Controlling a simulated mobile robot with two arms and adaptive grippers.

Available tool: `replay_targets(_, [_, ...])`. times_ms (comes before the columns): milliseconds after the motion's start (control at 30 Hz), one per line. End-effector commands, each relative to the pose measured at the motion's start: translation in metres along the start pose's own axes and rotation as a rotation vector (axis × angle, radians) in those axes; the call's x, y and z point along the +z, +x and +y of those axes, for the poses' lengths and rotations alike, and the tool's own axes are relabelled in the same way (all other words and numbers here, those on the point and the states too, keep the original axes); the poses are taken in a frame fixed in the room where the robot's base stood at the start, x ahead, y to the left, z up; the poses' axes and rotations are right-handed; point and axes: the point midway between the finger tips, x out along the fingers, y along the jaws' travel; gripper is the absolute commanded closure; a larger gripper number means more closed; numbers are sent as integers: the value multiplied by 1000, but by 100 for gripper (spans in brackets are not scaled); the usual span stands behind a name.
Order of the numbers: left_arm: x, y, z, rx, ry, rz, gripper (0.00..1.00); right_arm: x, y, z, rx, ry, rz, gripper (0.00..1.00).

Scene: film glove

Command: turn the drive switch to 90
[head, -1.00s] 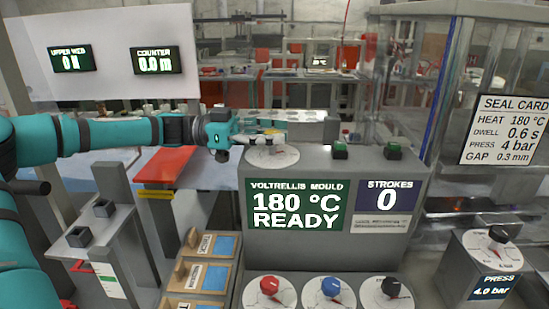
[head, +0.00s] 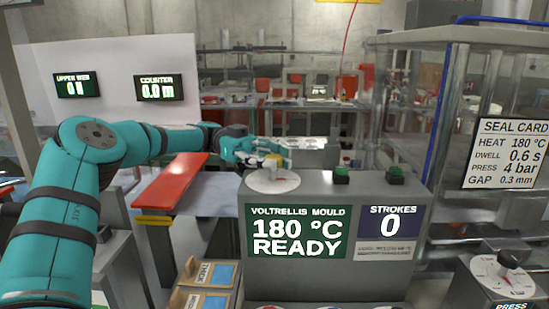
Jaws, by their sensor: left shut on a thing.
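A round white dial (head: 268,186) lies on top of the grey mould console, at its left end. No name for it can be read, but it looks like the drive switch. My left gripper (head: 279,164) reaches in over the dial from the left and is shut on its knob. The fingers hide most of the knob, so its pointing direction and the scale marks cannot be read. A small yellow patch shows by the fingers. My right gripper is not in view.
Two green buttons (head: 341,175) sit on the console top to the right. The console's green screen (head: 296,232) reads 180 °C READY, and the strokes screen (head: 392,222) reads 0. A red board (head: 172,188) lies left of the console. A glass-walled machine (head: 455,120) stands at right.

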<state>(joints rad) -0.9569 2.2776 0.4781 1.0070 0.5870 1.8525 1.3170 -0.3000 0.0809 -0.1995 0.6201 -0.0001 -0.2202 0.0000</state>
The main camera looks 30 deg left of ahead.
Motion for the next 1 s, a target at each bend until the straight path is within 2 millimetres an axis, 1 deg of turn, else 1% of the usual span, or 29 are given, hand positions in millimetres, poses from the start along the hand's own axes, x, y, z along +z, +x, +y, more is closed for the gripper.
replay_targets(400, [-2, -1, 0, 3, 7, 6, 100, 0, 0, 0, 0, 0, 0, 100])
replay_targets(433, [-3, -1, 0, 3, 7, 6, 67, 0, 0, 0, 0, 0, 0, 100])
replay_targets(633, [-2, 0, 0, 4, 5, 4, 41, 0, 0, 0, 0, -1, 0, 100])
replay_targets(867, [-1, 0, 0, 5, 4, 3, 41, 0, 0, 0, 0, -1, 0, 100])
replay_targets(1000, [-9, 0, 0, 6, 5, 2, 41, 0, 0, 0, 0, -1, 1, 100])
